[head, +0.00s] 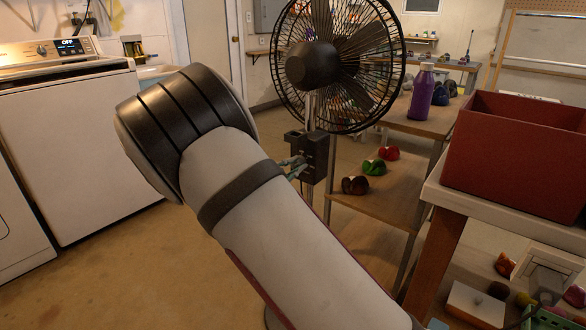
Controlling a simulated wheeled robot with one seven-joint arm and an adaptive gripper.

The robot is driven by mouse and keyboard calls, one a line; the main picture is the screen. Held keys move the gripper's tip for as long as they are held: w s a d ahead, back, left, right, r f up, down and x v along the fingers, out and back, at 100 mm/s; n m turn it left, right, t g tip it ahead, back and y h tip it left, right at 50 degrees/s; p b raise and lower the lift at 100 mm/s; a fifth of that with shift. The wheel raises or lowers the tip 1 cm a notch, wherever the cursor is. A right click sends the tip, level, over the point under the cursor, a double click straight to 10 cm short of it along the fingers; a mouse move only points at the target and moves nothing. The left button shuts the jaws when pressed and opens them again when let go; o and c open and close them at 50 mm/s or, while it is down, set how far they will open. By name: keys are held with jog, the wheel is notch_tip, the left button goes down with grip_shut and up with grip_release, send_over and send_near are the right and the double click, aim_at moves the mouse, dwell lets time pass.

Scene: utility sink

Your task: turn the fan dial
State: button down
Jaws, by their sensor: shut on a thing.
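A black standing fan (313,62) with a round wire cage stands at the centre back in the head view. Its dark control box (317,158) is on the pole below the cage. My arm reaches up from the bottom and hides much of the lower pole. Only a small part of my gripper (296,165) shows past the arm, at the left side of the control box. It is shut at the box, on the fan dial. The dial itself is hidden between the gripper and the box, so its setting cannot be seen.
A white washer (75,140) stands at the left. A wooden shelf unit (375,220) with coloured yarn-like balls and a purple bottle (420,92) is right of the fan. A red bin (515,150) sits on a table at the right. Floor is clear at lower left.

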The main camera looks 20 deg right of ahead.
jog(key=shift+f, duration=0.1)
jog(key=c, duration=1.6)
grip_release()
jog(key=v, duration=1.2)
